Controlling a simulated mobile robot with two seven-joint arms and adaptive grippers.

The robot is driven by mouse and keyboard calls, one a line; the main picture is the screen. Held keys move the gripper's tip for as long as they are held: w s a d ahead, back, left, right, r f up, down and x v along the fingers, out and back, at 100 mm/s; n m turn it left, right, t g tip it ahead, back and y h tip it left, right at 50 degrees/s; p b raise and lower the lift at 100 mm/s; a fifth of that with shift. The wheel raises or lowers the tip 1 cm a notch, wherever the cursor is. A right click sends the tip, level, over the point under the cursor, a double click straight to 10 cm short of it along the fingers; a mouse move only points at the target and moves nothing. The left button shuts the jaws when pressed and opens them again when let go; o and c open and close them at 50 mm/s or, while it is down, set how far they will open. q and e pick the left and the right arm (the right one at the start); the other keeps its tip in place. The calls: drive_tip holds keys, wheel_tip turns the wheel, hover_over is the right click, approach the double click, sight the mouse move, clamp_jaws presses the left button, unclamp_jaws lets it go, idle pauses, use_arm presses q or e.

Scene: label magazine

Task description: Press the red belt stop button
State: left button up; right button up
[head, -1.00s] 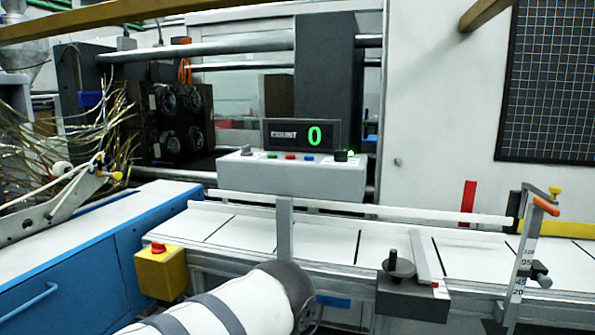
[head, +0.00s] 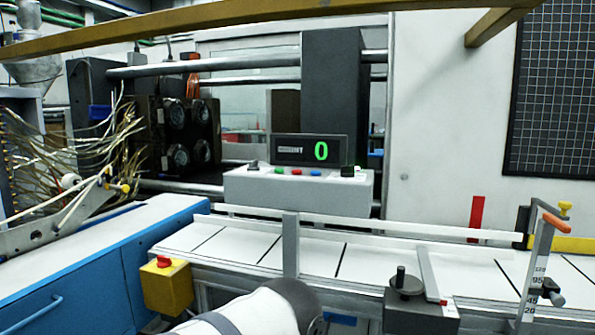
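A yellow box (head: 167,288) with a red mushroom button (head: 163,262) on top is mounted at the left front corner of the conveyor. A smaller red button (head: 297,171) sits in a row on the grey console (head: 290,188) behind the belt, beside green and blue ones. I cannot read a label that says which is the belt stop. One of my arms (head: 265,311) enters at the bottom, right of the yellow box and apart from it. Neither gripper is in view.
The white belt (head: 310,258) with dark cross lines runs across the middle, with a rail and post (head: 290,245). A display (head: 310,150) reads 0. A blue cabinet (head: 80,272) stands left. A black knob fixture (head: 404,290) and an orange-handled bracket (head: 541,265) stand right.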

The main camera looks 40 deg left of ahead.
use_arm(q)
clamp_jaws()
idle(1.1)
